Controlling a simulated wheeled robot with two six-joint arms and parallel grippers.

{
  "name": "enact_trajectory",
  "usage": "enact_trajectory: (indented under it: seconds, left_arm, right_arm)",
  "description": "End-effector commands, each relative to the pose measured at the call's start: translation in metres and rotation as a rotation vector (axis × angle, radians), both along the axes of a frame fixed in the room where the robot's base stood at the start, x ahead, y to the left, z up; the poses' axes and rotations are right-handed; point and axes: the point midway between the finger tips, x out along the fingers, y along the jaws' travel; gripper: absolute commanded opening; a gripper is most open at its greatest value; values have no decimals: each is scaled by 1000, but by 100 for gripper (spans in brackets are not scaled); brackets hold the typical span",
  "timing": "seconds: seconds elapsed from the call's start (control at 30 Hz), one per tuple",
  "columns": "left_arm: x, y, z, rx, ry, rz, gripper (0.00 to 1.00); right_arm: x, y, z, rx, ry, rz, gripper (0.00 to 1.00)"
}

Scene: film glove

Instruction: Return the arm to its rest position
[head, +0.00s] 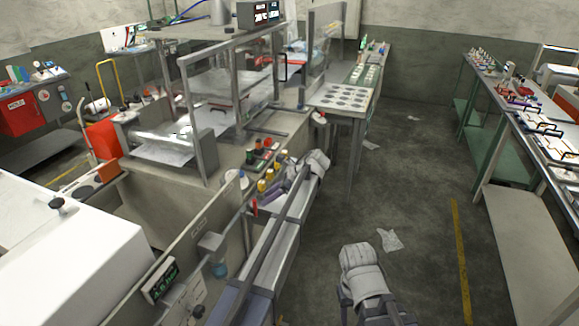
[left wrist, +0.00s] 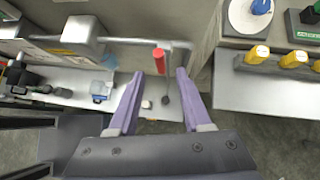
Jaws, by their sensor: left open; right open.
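My left gripper (head: 262,200) is in the middle of the head view, at the front edge of the machine bench. In the left wrist view its two purple fingers (left wrist: 154,92) are spread apart, with nothing held between them. A red-capped part (left wrist: 160,61) stands beyond the fingertips, and a small white piece (left wrist: 147,104) shows between the fingers on a pale surface. My right arm shows at the bottom centre of the head view as a pale, bulky link over the floor. I cannot see its fingers.
Yellow knobs (head: 266,181) sit on the bench close to my left gripper. A table with dark discs (head: 345,97) stands beyond. A long workbench (head: 525,120) runs along the right. The floor between is mostly clear, with a crumpled clear film (head: 390,240) on it.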

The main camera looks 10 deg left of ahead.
Motion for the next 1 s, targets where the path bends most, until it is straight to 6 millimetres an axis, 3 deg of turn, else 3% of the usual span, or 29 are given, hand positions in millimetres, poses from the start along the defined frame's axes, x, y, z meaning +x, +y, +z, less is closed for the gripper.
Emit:
enact_trajectory:
  seconds: [0.07,0.17,0.27,0.5,0.7,0.83,1.0]
  left_arm:
    - [-5,-3,-1,-7,-10,7,49]
    - [-32,-19,-8,-49,-74,57,49]
    - [-81,-49,-21,-135,-192,169,49]
    - [-219,-131,-50,-388,-453,600,49]
    - [-301,-173,-61,-508,-532,922,49]
    - [-327,-186,-63,-537,-547,1043,49]
    - [-335,-192,-63,-547,-552,1097,49]
  right_arm:
    - [0,0,0,0,0,0,50]
    - [0,0,0,0,0,0,50]
    - [0,0,0,0,0,0,50]
    - [0,0,0,0,0,0,50]
    - [0,0,0,0,0,0,50]
    - [0,0,0,0,0,0,50]
    - [0,0,0,0,0,0,50]
